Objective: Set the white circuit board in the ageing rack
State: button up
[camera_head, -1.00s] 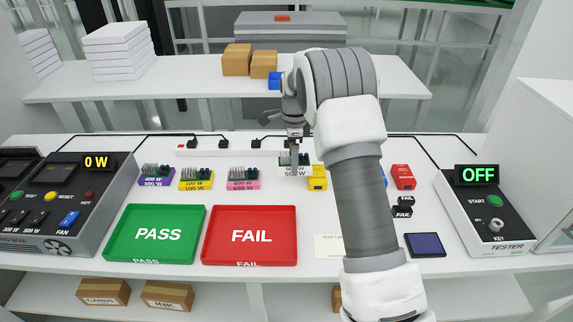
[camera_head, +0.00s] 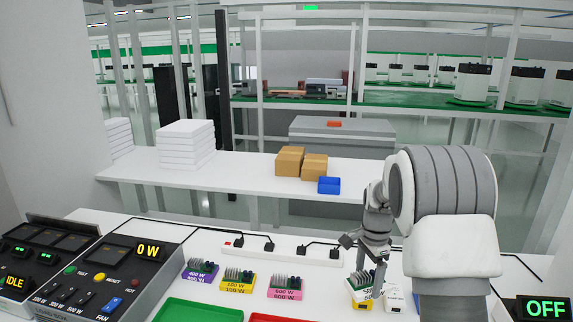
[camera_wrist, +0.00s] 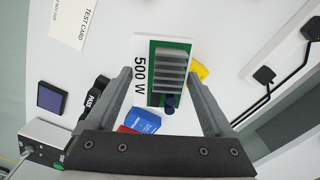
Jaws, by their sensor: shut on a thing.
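I cannot pick out an ageing rack with certainty in either view.
Purple (camera_head: 200,272), yellow (camera_head: 237,283) and pink (camera_head: 285,290) boards stand in a row to the left. The green tray (camera_head: 195,311) is in front. Control panels fill the left, one showing IDLE (camera_head: 14,282). A tester display reads OFF (camera_head: 545,308). A rear shelf holds boxes (camera_head: 290,161).

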jog(key=s+a+f+n+p, duration=0.2)
jog(key=s+a+n+p, duration=0.2)
jog(key=s+a+n, duration=0.65)
jog(key=w+d+r+b, duration=0.1)
jog(key=w+d, duration=0.1)
jog(key=d, duration=0.1)
jog(key=w+d+r+n+b, duration=0.1)
jog(key=w+d+b, duration=0.1)
jog(key=w+d, duration=0.1)
jog(key=w+d+r+n+b, duration=0.1)
jog(key=w+d+b, duration=0.1)
jog(key=w+d, duration=0.1)
jog(key=shift+d, duration=0.25)
send_over(320, 308)
notch_tip(320, 308, down, 6)
jog(key=shift+d+f+b, duration=0.1)
jog(key=shift+f+b, duration=0.15)
jog(key=shift+b, duration=0.1)
jog(key=shift+f, duration=2)
jog(key=shift+f+b, duration=0.1)
jog(key=shift+b, duration=0.25)
jog(key=shift+f, duration=0.15)
jog(key=o, duration=1.3)
